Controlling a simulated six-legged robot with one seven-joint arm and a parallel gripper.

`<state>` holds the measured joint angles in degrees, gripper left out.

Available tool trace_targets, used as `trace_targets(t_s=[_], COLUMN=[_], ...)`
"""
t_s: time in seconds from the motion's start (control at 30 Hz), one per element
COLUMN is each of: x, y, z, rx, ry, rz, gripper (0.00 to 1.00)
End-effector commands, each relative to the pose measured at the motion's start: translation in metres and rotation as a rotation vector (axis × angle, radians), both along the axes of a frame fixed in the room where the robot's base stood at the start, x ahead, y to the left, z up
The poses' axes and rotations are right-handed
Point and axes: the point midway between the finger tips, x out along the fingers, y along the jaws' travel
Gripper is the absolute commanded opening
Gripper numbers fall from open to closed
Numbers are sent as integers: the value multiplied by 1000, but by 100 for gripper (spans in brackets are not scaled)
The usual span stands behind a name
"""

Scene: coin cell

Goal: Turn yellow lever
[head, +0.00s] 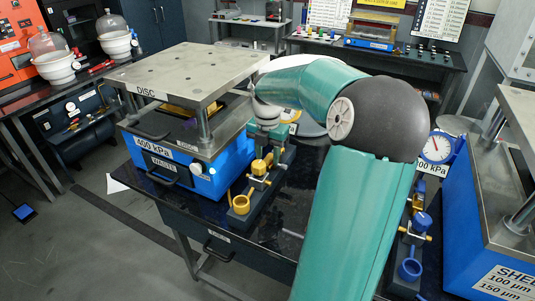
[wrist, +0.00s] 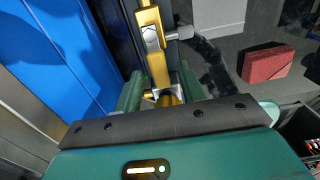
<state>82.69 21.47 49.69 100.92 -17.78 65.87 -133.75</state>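The yellow lever (head: 241,204) is part of a valve fitting on a dark base beside the blue press, with a ring-shaped end facing the front. In the wrist view a yellow bar with a metal joint (wrist: 152,38) runs down toward my gripper (wrist: 162,84). Its green fingers stand apart, one on each side of the yellow part's lower end. I cannot tell whether they touch it. In the head view my arm's end is above the rear of the fitting, and the fingertips are hard to make out.
The blue press (head: 215,170), marked 400 kPa, stands left of the fitting under a raised metal plate (head: 190,70). A similar blue lever (head: 410,268) and a gauge (head: 436,147) are at the right. A red block (wrist: 267,63) shows in the wrist view.

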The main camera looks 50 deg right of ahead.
Motion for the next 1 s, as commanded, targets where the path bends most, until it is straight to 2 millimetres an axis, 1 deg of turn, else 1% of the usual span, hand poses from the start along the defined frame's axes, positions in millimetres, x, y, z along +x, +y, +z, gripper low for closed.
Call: trace_targets(t_s=[0.2, 0.27, 0.4, 0.43, 0.77, 1.0], x=[0, 0, 0, 0, 2, 8], y=[0, 0, 0, 0, 1, 2], z=[0, 0, 0, 0, 0, 1], rx=[0, 0, 0, 0, -1, -2], ry=[0, 0, 0, 0, 0, 0], rz=[0, 0, -1, 0, -33, -152], gripper=[40, 30, 3, 0, 0, 0])
